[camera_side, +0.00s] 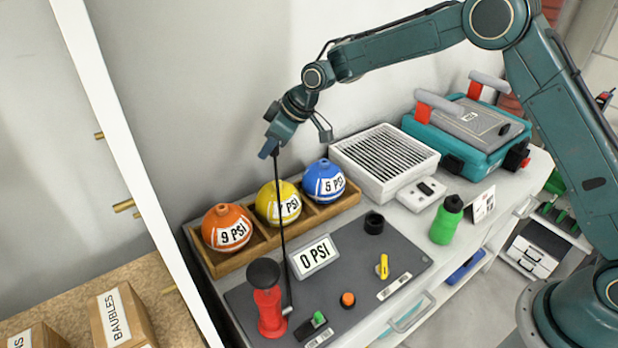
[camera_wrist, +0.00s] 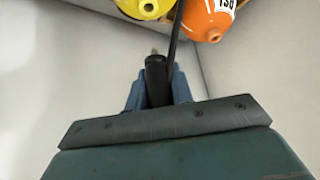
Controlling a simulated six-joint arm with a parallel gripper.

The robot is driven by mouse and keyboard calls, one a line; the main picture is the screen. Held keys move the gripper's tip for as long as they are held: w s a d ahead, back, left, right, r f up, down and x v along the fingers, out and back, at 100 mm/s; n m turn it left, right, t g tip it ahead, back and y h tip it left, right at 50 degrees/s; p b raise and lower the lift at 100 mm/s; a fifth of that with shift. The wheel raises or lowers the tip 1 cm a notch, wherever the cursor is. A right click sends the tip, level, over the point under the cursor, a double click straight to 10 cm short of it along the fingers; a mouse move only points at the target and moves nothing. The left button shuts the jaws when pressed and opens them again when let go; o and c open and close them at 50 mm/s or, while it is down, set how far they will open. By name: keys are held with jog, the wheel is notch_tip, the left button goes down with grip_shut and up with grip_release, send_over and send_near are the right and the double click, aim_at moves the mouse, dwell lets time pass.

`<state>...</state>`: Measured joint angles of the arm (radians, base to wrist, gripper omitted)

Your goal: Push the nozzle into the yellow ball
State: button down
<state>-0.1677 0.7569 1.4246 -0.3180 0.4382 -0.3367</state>
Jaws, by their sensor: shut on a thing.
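The yellow ball (camera_side: 270,206), partly hidden by the hose, sits in the middle of a wooden rack between the orange ball (camera_side: 227,236) and the blue ball (camera_side: 323,184). Its label ends in "7 PSI". My gripper (camera_side: 273,150) is above the yellow ball, shut on the black nozzle, which is clearer in the wrist view (camera_wrist: 157,82). The nozzle is apart from the balls. A thin black hose (camera_side: 281,215) runs from it down to the red pump (camera_side: 269,312). In the wrist view the yellow ball (camera_wrist: 143,8) and orange ball (camera_wrist: 208,18) show at the top edge.
The wooden rack (camera_side: 343,203) stands against the wall. A white vented box (camera_side: 384,160) and green bottle (camera_side: 446,220) stand to the right.

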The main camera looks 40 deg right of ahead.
jog(key=shift+f, duration=0.2)
send_over(273, 182)
jog(key=shift+f, duration=2.65)
jog(key=shift+f, duration=1.45)
dwell(1.7)
jog(key=c, duration=0.6)
grip_release()
jog(key=shift+r, duration=0.15)
